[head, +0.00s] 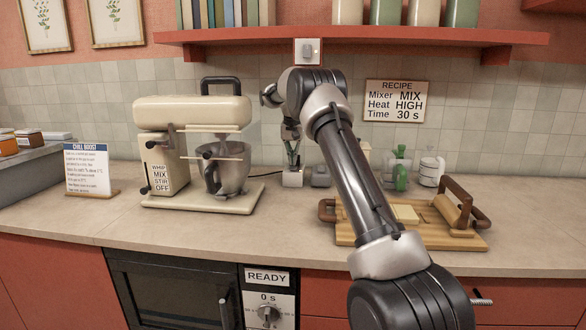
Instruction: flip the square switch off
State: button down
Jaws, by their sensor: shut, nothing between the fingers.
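A white square plate (315,45) with a grey square switch (308,50) and a small light dot is on the wall just under the red shelf. Whether the switch is on or off is too small to tell. My gripper (293,166) points down behind the counter's middle, well below the plate, and is shut and empty. A grey block (320,176) is beside that box. My arm passes just below the plate.
A cream stand mixer (190,112) with a metal bowl (232,178) stands left of my gripper. A wooden tray (430,236) is at right, with green and white items (400,172) behind. The red shelf (450,38) overhangs the wall. The front counter is clear.

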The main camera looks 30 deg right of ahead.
aim_at(293, 168)
jog(key=shift+f, duration=1.1)
dwell(0.6)
jog(key=shift+r, duration=3.55)
